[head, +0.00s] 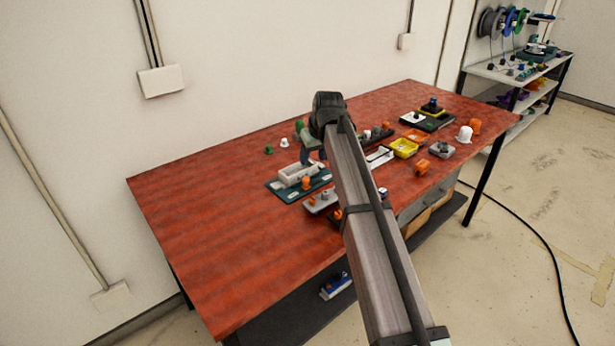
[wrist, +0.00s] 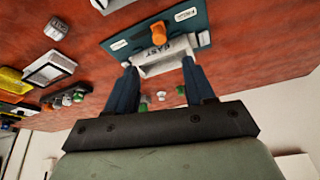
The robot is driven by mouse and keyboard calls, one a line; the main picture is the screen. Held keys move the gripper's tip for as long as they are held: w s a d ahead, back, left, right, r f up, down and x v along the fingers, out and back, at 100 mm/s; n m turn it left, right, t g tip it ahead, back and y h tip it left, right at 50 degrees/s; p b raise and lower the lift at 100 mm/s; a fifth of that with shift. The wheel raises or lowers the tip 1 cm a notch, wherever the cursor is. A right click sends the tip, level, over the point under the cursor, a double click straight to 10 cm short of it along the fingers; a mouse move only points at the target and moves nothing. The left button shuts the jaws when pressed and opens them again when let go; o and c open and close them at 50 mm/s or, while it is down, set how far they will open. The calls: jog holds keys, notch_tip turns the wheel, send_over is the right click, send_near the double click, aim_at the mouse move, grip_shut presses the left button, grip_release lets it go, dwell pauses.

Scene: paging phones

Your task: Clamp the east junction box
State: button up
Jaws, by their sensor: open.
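The east junction box (head: 292,176) is a pale, open-topped box on a dark teal board (head: 272,187). In the wrist view, the box (wrist: 152,70) carries the label EAST, and an orange knob (wrist: 158,33) stands beside it on the teal board (wrist: 118,40). My gripper (head: 316,158) is over the table by the box. In the wrist view my gripper (wrist: 159,70) is open, with its two dark blue fingers near the two ends of the box. I cannot tell whether either finger touches it. Part of the box is hidden behind the fingers.
Right of my arm on the red table (head: 200,210) are a yellow tray (head: 404,148), a grey block with a knob (head: 441,149) and several caps. Small green and white caps (head: 284,142) lie behind the box. The table's left part is clear.

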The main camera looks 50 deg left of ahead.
aim_at(307, 179)
jog(key=x, duration=1.1)
jog(key=shift+f, duration=0.2)
jog(key=shift+c, duration=0.3)
grip_shut()
